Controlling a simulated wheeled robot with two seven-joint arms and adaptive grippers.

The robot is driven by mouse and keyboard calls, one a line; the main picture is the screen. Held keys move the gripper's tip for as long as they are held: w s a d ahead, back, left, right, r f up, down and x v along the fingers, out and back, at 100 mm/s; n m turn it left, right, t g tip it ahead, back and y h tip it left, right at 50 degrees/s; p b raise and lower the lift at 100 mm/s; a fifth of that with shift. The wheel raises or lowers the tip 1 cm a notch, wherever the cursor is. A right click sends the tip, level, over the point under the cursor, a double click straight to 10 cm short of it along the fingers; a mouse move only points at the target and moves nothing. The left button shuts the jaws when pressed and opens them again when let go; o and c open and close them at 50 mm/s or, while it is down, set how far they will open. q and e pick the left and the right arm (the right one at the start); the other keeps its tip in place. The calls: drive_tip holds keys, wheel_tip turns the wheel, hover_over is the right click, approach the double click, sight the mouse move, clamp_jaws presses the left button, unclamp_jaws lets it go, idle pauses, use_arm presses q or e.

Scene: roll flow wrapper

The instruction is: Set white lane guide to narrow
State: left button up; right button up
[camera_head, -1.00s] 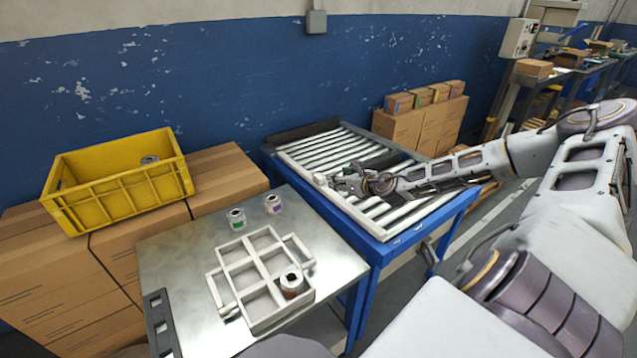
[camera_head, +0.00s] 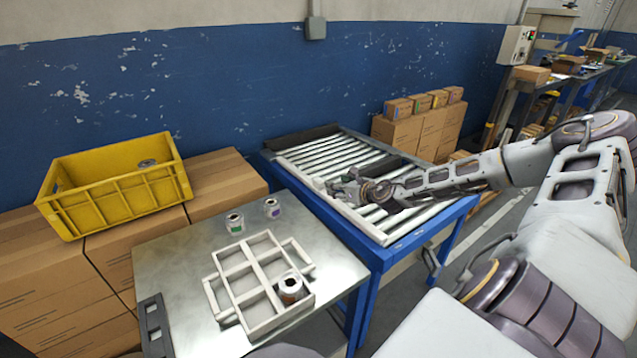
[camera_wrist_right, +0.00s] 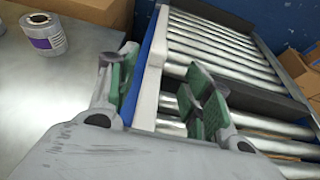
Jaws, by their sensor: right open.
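The white lane guide (camera_head: 359,222) is a pale rail along the near left side of the roller conveyor. It also shows in the right wrist view (camera_wrist_right: 151,88), beside the blue frame edge. My right gripper (camera_head: 337,187) is at the guide, about midway along that side. In the right wrist view my right gripper (camera_wrist_right: 160,92) is open, with green-padded fingers. One finger is on the outer side of the guide and the other is over the rollers, with the guide running between them. I cannot tell whether either finger touches it. My left gripper is out of view.
A metal table (camera_head: 180,265) on the left holds a divided tray (camera_head: 224,297) with one can, and two loose cans. A yellow crate (camera_head: 120,203) sits on cartons. Small boxes (camera_head: 398,108) stand behind the conveyor.

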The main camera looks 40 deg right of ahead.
sight(322, 182)
drive_tip(key=shift+x, duration=6.6)
drive_tip(key=shift+f, duration=0.1)
clamp_jaws()
